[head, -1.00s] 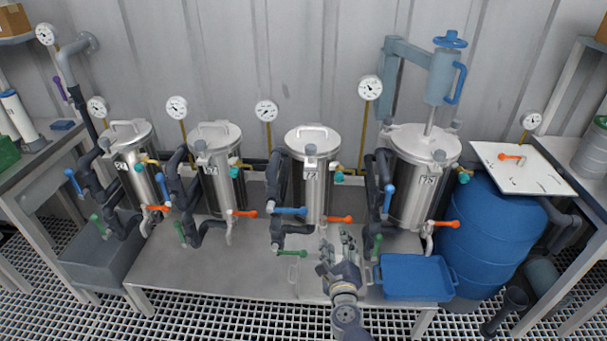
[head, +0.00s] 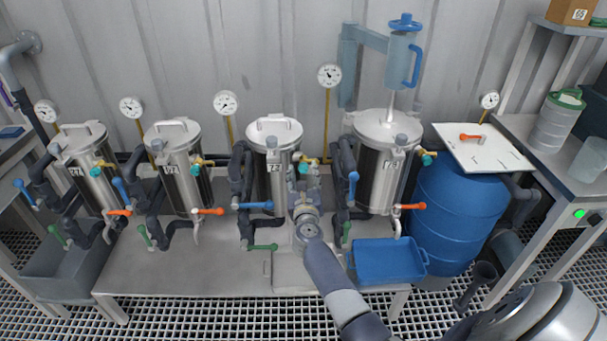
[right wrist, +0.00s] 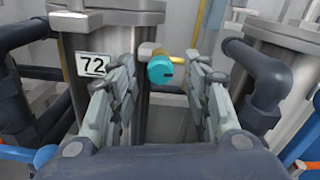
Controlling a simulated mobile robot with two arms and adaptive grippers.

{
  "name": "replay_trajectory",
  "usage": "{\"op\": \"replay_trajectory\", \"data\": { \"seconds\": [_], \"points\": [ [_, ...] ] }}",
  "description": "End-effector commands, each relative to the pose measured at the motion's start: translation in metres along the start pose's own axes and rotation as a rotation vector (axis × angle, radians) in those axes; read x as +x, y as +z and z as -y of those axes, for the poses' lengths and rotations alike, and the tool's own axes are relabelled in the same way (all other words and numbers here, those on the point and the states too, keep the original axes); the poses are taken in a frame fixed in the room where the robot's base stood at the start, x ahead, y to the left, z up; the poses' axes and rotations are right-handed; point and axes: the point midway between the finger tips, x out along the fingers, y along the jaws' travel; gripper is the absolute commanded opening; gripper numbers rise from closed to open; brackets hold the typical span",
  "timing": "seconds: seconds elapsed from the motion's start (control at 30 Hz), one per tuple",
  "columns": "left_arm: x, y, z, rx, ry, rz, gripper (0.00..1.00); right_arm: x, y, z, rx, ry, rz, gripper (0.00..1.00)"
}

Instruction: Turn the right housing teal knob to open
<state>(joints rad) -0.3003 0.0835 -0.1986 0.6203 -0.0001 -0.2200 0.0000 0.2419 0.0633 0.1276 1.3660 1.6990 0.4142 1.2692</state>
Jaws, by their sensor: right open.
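In the right wrist view a teal knob (right wrist: 160,70) on a brass fitting sits beside the steel housing labelled 72 (right wrist: 92,64). My right gripper (head: 303,182) is open, its two fingers on either side of the knob in that picture; I cannot tell whether they touch it. In the head view the gripper is in front of the right side of housing 72 (head: 270,160) and largely hides this knob. The rightmost housing (head: 378,170) has its own teal knob (head: 428,158) on its right. My left gripper is not in view.
Close by are a blue-handled valve (head: 255,205), a green-handled valve (head: 262,247) and dark pipes (head: 342,195). An orange handle (head: 411,206), a blue tray (head: 390,262) and a blue barrel (head: 455,220) stand to the right. The bench front (head: 180,280) is clear.

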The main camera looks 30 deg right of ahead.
Motion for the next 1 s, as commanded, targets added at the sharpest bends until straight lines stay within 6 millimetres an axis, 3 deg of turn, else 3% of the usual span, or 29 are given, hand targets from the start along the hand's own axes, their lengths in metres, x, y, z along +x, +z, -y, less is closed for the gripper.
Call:
{"op": "replay_trajectory", "data": {
  "seconds": [0.4, 0.6, 1.0],
  "points": [
    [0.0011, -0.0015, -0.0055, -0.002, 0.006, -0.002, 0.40, 0.0092, -0.0001, 0.0001, -0.001, 0.000, 0.000, 0.45],
    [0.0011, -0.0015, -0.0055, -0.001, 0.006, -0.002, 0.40, 0.0090, 0.0000, 0.0001, -0.001, 0.000, 0.000, 0.01],
    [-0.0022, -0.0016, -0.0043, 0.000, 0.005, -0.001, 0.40, 0.0088, 0.0003, -0.0001, -0.039, 0.001, -0.002, 0.00]
  ]
}}
